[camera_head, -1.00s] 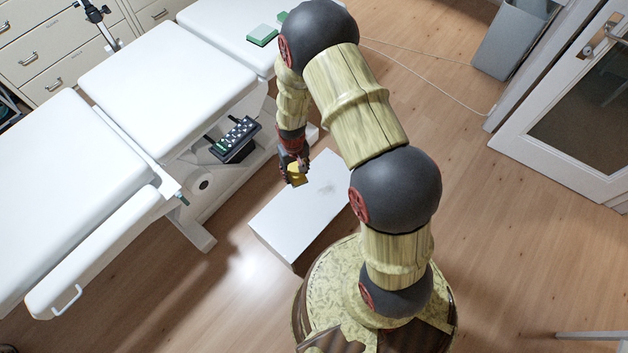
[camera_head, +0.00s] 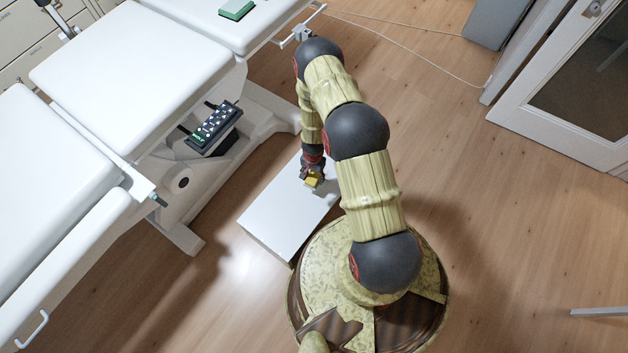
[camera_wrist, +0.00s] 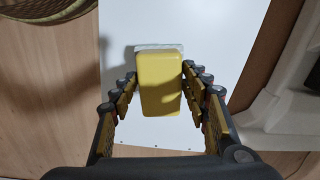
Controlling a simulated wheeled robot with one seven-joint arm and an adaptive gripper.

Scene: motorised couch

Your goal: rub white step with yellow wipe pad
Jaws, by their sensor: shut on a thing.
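The white step (camera_head: 277,219) is a low, flat block on the floor between the couch and my base. In the wrist view its white top (camera_wrist: 213,35) fills the background. My gripper (camera_head: 312,177) is over the far part of the step. In the wrist view my gripper (camera_wrist: 160,95) is shut on the yellow wipe pad (camera_wrist: 160,85), with a finger on each side. The pad has a pale layer along its far edge. The pad also shows small in the head view (camera_head: 314,181). I cannot tell whether it touches the step.
The white couch (camera_head: 135,65) stands along the left, with a button panel (camera_head: 213,128) on its side. A green and white block (camera_head: 237,9) lies on the couch. A grey bin (camera_head: 500,22) and a white door (camera_head: 560,110) are at right. Open wooden floor lies right of my base.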

